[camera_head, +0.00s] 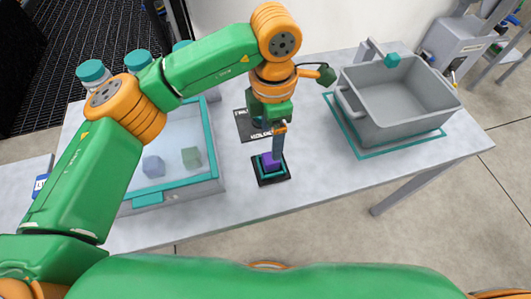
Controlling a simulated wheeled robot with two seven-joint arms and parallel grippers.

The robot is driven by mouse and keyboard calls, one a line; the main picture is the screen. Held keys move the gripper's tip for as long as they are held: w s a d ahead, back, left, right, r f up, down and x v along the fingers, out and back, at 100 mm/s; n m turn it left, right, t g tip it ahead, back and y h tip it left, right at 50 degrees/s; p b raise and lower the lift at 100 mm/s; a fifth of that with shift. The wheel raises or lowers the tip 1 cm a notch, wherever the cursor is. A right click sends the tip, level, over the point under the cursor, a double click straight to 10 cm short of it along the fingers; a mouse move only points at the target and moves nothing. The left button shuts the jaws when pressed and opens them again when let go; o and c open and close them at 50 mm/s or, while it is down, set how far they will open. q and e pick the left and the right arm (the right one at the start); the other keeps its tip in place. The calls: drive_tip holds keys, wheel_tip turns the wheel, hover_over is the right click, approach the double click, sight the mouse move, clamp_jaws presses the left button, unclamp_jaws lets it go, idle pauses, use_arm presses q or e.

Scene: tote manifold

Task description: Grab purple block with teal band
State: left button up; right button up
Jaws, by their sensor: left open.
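A purple block (271,161) sits on a small black square stand (271,178) near the front middle of the table. A teal band on it is not clear at this size. My left gripper (277,150) points down right over the block, with its fingertips at or just above the block's top. The gripper is open; I cannot tell whether the fingers touch the block. My right gripper is not in view.
A clear-lidded tray with a teal rim (213,150) holds a blue-grey block (153,166) and a green block (191,157) at left. A grey tote (410,125) stands on a teal-edged mat at right. Teal-capped jars (92,74) stand behind my arm. The table between stand and tote is clear.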

sight(271, 162)
use_arm(q)
drive_tip(key=shift+s+f+p, duration=0.2)
drive_tip(key=shift+f+p, duration=0.1)
drive_tip(key=shift+f, duration=0.45)
drive_tip(key=f, duration=0.3)
drive_tip(key=f+p, duration=0.1)
drive_tip(key=f, duration=0.2)
drive_tip(key=shift+s, duration=0.2)
drive_tip(key=shift+r, duration=0.1)
clamp_jaws()
